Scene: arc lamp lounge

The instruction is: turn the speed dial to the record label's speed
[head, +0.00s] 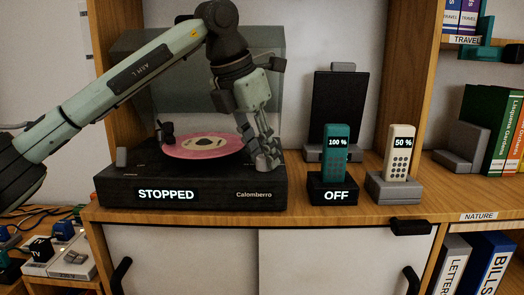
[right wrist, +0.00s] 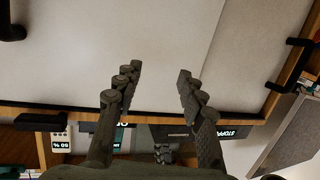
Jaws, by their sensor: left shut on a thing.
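A black record player (head: 215,195) stands on the wooden cabinet top; its front display reads STOPPED. A pink record (head: 180,150) with a pale label (head: 202,142) lies on it; the label's print is too small to read. My left gripper (head: 265,160) points down at the right front of the player's top, shut on what looks like the speed dial. The fingers hide most of the dial, and its setting cannot be read. In the right wrist view my right gripper (right wrist: 160,70) is open, its fingers apart with nothing between them.
Right of the player stand a teal handset (head: 336,160) at 100 %, in a base reading OFF, and a cream handset (head: 400,165) at 50 %. A dark panel (head: 337,105) stands behind. Sliding doors (head: 330,260) are below; a clear lid (head: 270,50) rises behind the arm.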

